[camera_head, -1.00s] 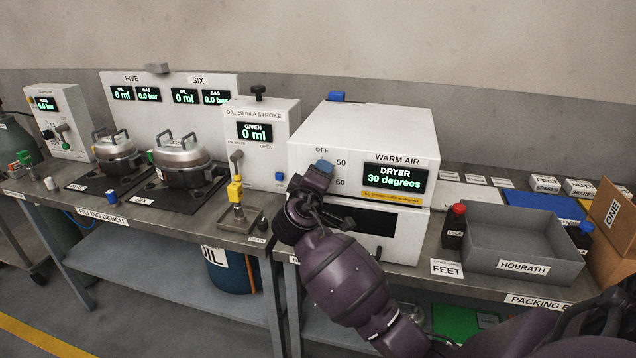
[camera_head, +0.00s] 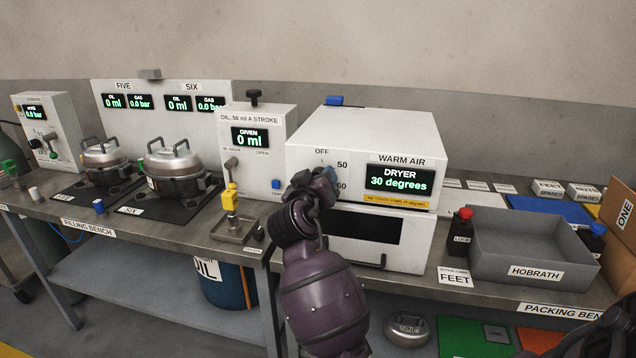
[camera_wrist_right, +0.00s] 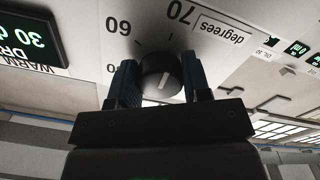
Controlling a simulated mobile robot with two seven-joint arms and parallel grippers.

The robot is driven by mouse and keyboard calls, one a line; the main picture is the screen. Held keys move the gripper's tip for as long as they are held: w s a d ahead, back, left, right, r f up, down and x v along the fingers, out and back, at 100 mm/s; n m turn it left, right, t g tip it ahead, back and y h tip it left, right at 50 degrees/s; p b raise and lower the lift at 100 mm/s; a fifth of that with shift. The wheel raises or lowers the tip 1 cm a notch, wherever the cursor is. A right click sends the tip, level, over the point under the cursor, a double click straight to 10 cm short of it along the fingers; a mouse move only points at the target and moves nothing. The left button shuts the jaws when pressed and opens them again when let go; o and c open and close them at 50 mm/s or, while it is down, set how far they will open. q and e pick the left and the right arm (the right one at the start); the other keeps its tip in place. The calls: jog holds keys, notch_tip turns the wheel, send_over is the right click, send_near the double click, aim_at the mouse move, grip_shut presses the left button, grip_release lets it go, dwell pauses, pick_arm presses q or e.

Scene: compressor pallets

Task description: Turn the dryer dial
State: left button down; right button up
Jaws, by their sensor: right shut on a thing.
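The dryer (camera_head: 370,135) is a white box on the bench, and its display (camera_head: 401,181) reads 30 degrees. The scale numbers around the dial appear upside down there. In the head view my right gripper (camera_head: 325,178) covers the dial, below the OFF and 50 marks. My left gripper is not in view.
The dryer's drawer handle sticks out below.

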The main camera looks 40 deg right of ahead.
jog(key=shift+f, duration=0.15)
dwell(0.3)
jog(key=o, duration=0.9)
jog(key=shift+o, duration=0.2)
jog(key=shift+s+a, duration=0.1)
